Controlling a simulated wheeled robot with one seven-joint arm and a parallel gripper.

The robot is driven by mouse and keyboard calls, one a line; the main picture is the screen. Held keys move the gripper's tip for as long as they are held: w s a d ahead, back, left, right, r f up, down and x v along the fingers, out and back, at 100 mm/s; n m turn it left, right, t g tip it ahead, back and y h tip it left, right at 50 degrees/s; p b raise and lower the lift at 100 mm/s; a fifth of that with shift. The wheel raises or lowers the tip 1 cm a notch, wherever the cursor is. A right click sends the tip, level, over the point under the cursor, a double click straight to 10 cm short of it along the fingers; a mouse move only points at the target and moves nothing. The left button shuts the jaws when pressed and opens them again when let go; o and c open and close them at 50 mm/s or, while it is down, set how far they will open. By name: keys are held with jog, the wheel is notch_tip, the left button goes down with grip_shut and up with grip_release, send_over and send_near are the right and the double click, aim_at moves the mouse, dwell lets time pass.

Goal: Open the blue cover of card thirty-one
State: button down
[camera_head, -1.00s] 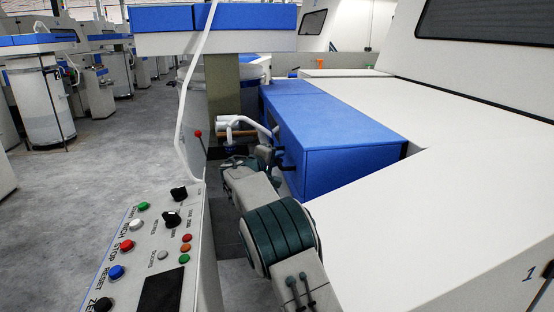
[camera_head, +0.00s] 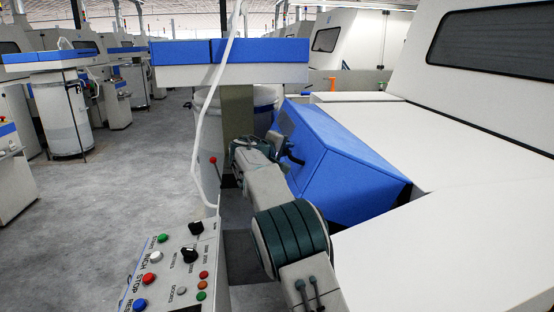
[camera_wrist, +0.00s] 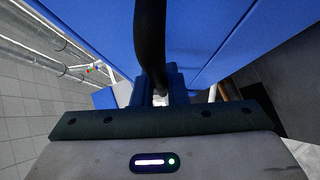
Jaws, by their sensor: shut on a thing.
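The blue cover (camera_head: 345,165) of the card is tilted, its front face leaning outward and up beside the white machine body. My gripper (camera_head: 289,149) is at the left edge of the cover's front face, shut on its black handle. In the wrist view the black handle (camera_wrist: 150,40) runs down between the blue fingers of my gripper (camera_wrist: 160,98), and the blue cover (camera_wrist: 95,30) fills the background. The gap under the cover is mostly hidden by my arm in the head view.
A control panel (camera_head: 178,265) with colored buttons and black knobs stands at the lower left, close to my arm. A white cable (camera_head: 199,110) hangs beside a red-knobbed lever (camera_head: 213,160). The white machine top (camera_head: 440,140) lies right. Grey floor is open at left.

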jog(key=d+r+p, duration=0.4)
jog(key=r, duration=0.3)
jog(key=w+d+r+p, duration=0.1)
jog(key=d+r+p, duration=0.3)
jog(key=r+p, duration=0.1)
jog(key=d+r+m+p, duration=0.1)
jog(key=d+r+p, duration=0.3)
jog(key=r, duration=0.4)
jog(key=shift+w+r+g+y+p, duration=0.3)
jog(key=shift+g+y+p, duration=0.1)
jog(key=shift+p, duration=0.15)
jog(key=c, duration=1.5)
grip_release()
jog(key=shift+s, duration=0.1)
jog(key=shift+o, duration=0.2)
jog(key=b+v, duration=0.5)
jog(key=v, duration=0.9)
jog(key=shift+d, duration=0.15)
